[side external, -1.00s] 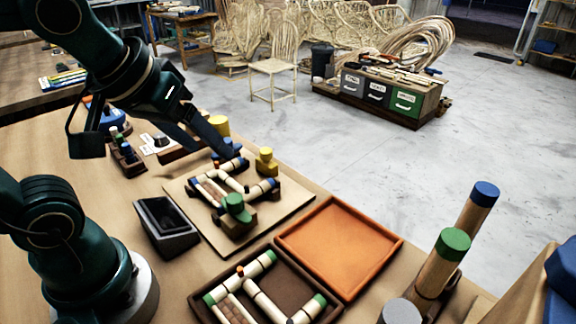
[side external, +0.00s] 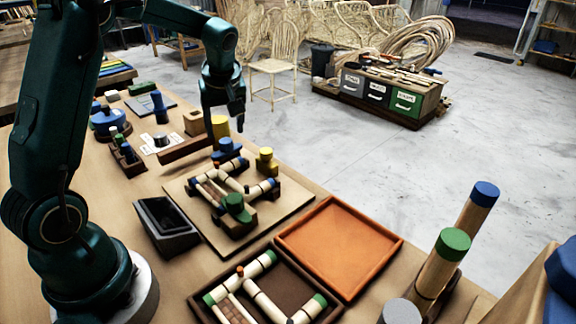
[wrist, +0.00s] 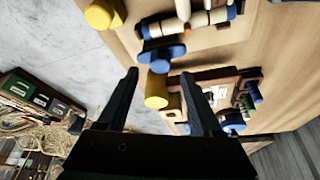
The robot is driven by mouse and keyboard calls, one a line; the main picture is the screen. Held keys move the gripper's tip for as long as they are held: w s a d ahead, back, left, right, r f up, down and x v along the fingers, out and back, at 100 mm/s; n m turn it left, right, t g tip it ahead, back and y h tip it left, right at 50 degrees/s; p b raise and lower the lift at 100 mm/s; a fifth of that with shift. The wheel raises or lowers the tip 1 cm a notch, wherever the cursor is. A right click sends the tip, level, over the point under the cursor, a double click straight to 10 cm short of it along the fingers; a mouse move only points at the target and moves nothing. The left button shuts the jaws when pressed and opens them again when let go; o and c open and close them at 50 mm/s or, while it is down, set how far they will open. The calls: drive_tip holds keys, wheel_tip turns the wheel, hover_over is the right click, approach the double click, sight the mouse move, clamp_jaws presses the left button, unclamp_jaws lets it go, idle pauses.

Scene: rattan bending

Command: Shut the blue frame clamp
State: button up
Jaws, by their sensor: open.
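The blue frame clamp (side external: 226,146) sits at the far end of the frame on the wooden board (side external: 290,207), by a blue-banded end of the rattan frame (side external: 211,186). In the wrist view the blue clamp (wrist: 162,52) shows just beyond my fingertips. My gripper (side external: 225,112) is above and behind the clamp, pointing down, apart from it. In the wrist view its fingers (wrist: 159,75) are spread and empty. I cannot tell from these frames whether the clamp is fully shut on the frame.
A dark grey holder (side external: 166,226) is left of the board. An orange tray (side external: 340,247) and a dark tray of rattan pieces (side external: 265,292) lie in front. Upright capped poles (side external: 442,265) stand at right.

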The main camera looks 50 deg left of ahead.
sight(226, 141)
drive_tip(key=shift+x, duration=2.35)
clamp_jaws()
